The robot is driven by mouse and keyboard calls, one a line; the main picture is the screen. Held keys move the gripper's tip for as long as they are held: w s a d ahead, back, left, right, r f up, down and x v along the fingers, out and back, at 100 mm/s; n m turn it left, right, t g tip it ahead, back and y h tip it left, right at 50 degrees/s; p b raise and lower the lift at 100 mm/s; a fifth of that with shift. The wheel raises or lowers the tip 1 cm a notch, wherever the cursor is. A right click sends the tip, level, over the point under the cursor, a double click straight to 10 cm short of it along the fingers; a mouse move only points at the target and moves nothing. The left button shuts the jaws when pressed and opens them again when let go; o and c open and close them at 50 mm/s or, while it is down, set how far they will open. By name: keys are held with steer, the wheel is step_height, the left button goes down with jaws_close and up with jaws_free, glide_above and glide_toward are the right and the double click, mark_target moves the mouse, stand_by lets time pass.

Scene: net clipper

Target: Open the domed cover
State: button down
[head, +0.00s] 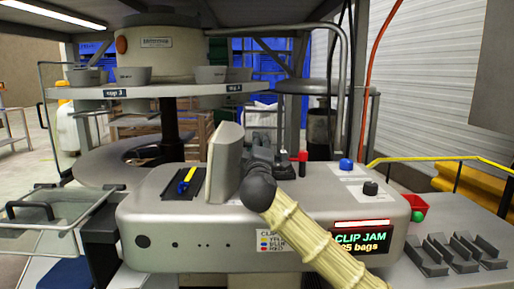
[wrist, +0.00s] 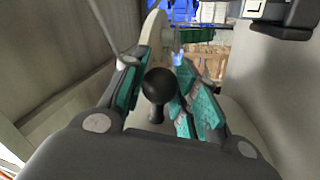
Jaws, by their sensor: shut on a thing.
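The domed cover (head: 224,162) looks like a pale grey-beige shell standing steeply tilted on top of the clipper machine (head: 180,215). Beside it on the left, a dark slot with a blue and yellow piece (head: 187,180) lies exposed. My gripper (head: 262,150) is just right of the cover in the head view, partly hidden by my own wrist. In the wrist view, its teal-padded fingers (wrist: 163,72) are closed around a black ball knob (wrist: 157,85) on a short stem. I cannot clearly see how the knob joins the cover.
A blue knob (head: 346,164), a black knob (head: 370,188) and a red-topped part (head: 303,156) stand on the machine's right top. A "CLIP JAM" display (head: 360,240) is on its front. A round shelf with bowls (head: 140,92) overhangs at left. Grey trays (head: 455,252) lie at right.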

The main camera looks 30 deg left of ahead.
mark_target(238, 158)
steer(key=c, duration=1.1)
jaws_free()
steer(key=v, duration=1.2)
steer(key=shift+d+f, duration=0.1)
